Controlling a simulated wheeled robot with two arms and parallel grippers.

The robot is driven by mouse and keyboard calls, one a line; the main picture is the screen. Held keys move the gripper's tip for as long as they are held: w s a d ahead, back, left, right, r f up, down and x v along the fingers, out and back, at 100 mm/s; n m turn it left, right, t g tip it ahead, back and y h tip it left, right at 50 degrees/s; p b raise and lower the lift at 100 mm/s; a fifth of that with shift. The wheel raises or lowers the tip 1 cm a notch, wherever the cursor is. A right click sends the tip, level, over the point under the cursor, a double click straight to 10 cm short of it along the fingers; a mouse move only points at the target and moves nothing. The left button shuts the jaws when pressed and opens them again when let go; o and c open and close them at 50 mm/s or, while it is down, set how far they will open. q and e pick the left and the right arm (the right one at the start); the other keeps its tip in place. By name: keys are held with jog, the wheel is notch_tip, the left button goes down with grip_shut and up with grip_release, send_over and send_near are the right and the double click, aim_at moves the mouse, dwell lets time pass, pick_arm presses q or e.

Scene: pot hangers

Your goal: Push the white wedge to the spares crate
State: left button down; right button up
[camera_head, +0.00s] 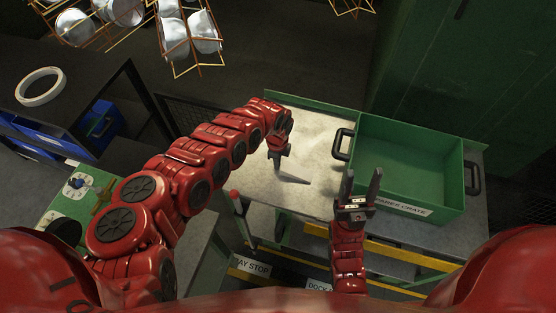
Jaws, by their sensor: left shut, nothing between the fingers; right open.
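The spares crate (408,140) is a green open box with black handles and a label reading SPARES CRATE on its near side. It stands on the right part of a pale worktop (320,185) and looks empty. My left gripper (277,168) is shut and empty, pointing down over the worktop left of the crate. A dark narrow shape, seemingly its shadow, lies beside its tip. My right gripper (362,179) is open and empty, fingers pointing up in the picture, in front of the crate's near left corner. I cannot make out the white wedge; it may be hidden by my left arm or blend into the worktop.
A red-knobbed lever (234,194) stands at the worktop's left edge. Yellow rails (395,253) run below the front. A dark shelf with a white ring (41,87) and blue bins (101,122) is at left. Wire racks (188,38) hang at the top. A green cabinet (480,65) stands behind.

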aim_at(304, 173)
pick_arm(q)
jog(key=shift+d, duration=0.15)
jog(key=s+d+b, duration=0.1)
jog(key=d, duration=0.2)
jog(key=d+b, duration=0.2)
jog(key=s+d+b, duration=0.1)
jog(key=d+b, duration=0.1)
jog(key=d, duration=0.1)
jog(key=shift+s+d+f, duration=0.15)
jog(key=shift+s+d, duration=0.15)
jog(key=shift+d, duration=0.2)
jog(key=shift+r, duration=0.2)
